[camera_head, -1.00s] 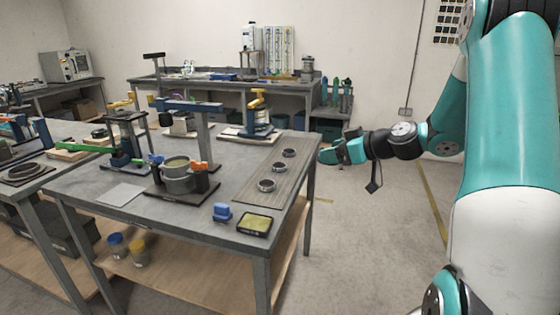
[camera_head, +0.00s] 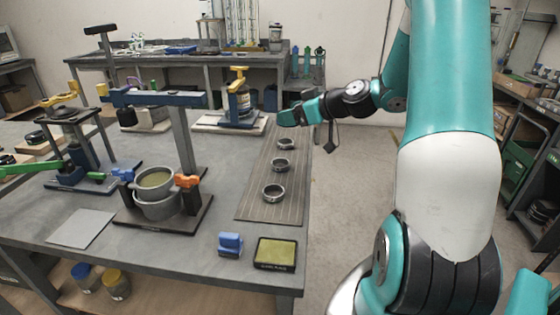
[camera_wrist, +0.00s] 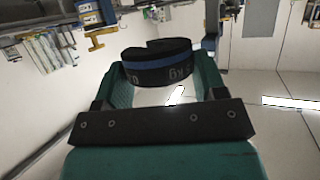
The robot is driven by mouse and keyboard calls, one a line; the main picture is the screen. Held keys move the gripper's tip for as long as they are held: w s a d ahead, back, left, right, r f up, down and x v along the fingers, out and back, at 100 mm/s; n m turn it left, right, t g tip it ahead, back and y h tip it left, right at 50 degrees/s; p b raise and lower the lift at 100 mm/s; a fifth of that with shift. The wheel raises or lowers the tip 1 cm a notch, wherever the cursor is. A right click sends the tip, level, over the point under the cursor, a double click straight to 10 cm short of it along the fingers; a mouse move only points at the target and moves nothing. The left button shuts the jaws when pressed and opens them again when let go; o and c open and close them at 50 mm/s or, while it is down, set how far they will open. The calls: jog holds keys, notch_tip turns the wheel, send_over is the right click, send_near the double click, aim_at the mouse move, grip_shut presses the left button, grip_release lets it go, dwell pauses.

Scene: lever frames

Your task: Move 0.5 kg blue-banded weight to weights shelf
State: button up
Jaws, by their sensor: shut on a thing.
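A dark, slotted round weight with a blue band (camera_wrist: 150,68) and partly legible "kg" lettering shows in the wrist view. My gripper (camera_wrist: 160,78) is shut on it, with one teal finger on each side. In the head view my gripper (camera_head: 288,117) is by the far right edge of the near table, past the rings; the weight cannot be made out there. A shelf rack (camera_head: 535,150) with several items stands at the right edge of the head view. I cannot tell whether it is the weights shelf.
The near table (camera_head: 65,205) carries test frames, a ribbed mat (camera_head: 255,195) with 3 dark rings, a blue block (camera_head: 230,244) and a framed yellow pad (camera_head: 275,253). A back bench (camera_head: 200,57) stands along the wall. Open floor (camera_head: 345,190) lies right of the table.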

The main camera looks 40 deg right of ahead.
aim_at(291, 181)
notch_tip(291, 181, down, 18)
jog(key=shift+f+p, duration=0.1)
jog(key=shift+p, duration=0.6)
jog(key=shift+f, duration=0.1)
jog(key=o, duration=0.8)
jog(key=shift+f, duration=0.1)
jog(key=o, duration=0.4)
jog(key=shift+o, duration=0.2)
jog(key=shift+r, duration=0.2)
